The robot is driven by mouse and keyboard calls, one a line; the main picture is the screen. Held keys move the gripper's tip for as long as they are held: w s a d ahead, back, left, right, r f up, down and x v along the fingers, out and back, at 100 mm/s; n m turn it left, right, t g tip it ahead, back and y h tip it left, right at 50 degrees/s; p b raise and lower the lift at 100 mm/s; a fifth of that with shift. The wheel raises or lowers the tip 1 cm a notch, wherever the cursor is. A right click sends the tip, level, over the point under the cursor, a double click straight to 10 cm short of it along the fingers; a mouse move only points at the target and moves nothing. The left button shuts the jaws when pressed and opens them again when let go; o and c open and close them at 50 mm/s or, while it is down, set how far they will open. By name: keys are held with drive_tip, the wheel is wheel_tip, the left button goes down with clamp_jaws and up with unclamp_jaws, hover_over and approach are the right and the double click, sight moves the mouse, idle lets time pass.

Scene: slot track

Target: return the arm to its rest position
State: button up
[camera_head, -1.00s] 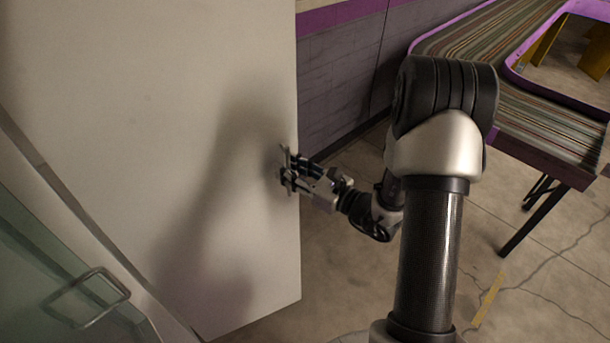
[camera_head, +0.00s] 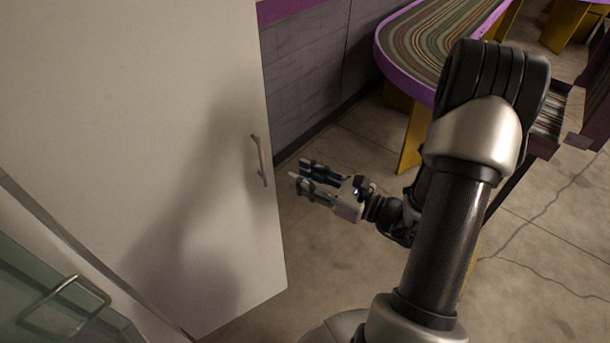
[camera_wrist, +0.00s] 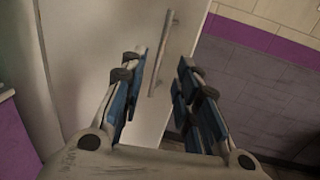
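My gripper (camera_head: 303,175) is to the right of the white door's edge in the head view, apart from the door's bar handle (camera_head: 259,160). Its two fingers are spread with nothing between them. In the wrist view my gripper (camera_wrist: 164,75) shows both blue-padded fingers apart, and the handle (camera_wrist: 162,52) stands beyond them on the door (camera_wrist: 90,45).
The white door (camera_head: 150,120) fills the left of the head view. A glass panel with a handle (camera_head: 62,300) is at lower left. The striped slot track (camera_head: 430,45) with a purple rim stands at upper right. Concrete floor (camera_head: 350,265) lies open between.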

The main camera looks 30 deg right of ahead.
drive_tip(key=s+a+r+n+g+y, duration=0.1)
drive_tip(key=s+a+r+n+g, duration=0.2)
drive_tip(key=s+a+n+g, duration=0.5)
drive_tip(key=s+a+r+n+g+y, duration=0.1)
drive_tip(key=s+a+r+n+g, duration=0.2)
drive_tip(key=s+a+n+g, duration=0.5)
drive_tip(key=s+n+h, duration=0.4)
drive_tip(key=n+h, duration=0.2)
drive_tip(key=n, duration=0.2)
drive_tip(key=d+r+n+t+h, duration=0.4)
drive_tip(key=d+n+t+h, duration=0.1)
drive_tip(key=shift+w+d+r+n, duration=0.3)
drive_tip(key=shift+d+r+n, duration=0.05)
drive_tip(key=shift+n, duration=0.05)
